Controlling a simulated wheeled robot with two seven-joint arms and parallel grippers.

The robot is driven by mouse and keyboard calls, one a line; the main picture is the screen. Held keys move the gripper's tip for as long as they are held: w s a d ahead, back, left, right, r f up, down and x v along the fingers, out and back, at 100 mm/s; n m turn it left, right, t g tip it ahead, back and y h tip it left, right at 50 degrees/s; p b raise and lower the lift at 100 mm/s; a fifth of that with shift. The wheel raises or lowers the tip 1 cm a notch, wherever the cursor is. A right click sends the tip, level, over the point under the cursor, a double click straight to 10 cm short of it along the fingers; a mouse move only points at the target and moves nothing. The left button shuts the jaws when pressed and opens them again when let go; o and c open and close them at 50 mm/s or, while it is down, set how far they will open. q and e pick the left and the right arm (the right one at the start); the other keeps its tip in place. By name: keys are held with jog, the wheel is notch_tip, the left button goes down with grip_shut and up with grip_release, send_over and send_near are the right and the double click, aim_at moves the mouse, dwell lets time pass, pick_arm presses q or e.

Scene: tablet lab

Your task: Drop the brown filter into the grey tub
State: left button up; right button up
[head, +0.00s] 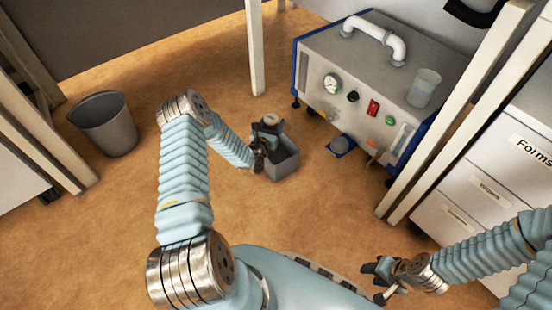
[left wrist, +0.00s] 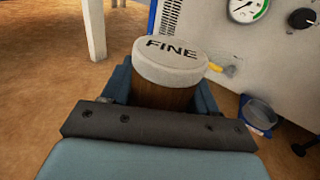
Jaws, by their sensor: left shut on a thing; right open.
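The brown filter (left wrist: 165,94) has a pale cap marked FINE and stands upright between the fingers of my left gripper (left wrist: 160,95). In the head view its pale cap (head: 271,119) shows at the top of my left gripper (head: 264,140), which is shut on it. My right gripper (head: 380,281) is open and empty at lower right.
A grey machine (head: 345,75) with blue edges, a gauge and knobs stands at the back, with a clear beaker (head: 424,88) on top. A small blue item (head: 341,146) is at its foot. A round grey bin (head: 105,125) stands at left. Drawers (head: 480,190) are at right.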

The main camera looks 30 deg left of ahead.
pick_arm(q)
notch_tip(320, 180, down, 4)
jog(key=b, duration=0.2)
jog(key=shift+b, duration=0.3)
jog(key=shift+r, duration=0.1)
pick_arm(e)
notch_tip(320, 180, down, 3)
jog(key=shift+f, duration=0.2)
pick_arm(q)
jog(key=o, duration=1.2)
jog(key=s+d+p, duration=0.2)
jog(key=s+p, duration=0.1)
jog(key=s, duration=1)
jog(key=shift+s+r, duration=0.35)
jog(key=shift+r, duration=0.05)
pick_arm(e)
notch_tip(320, 180, up, 3)
jog(key=shift+f, duration=0.1)
pick_arm(q)
jog(key=shift+d, duration=0.2)
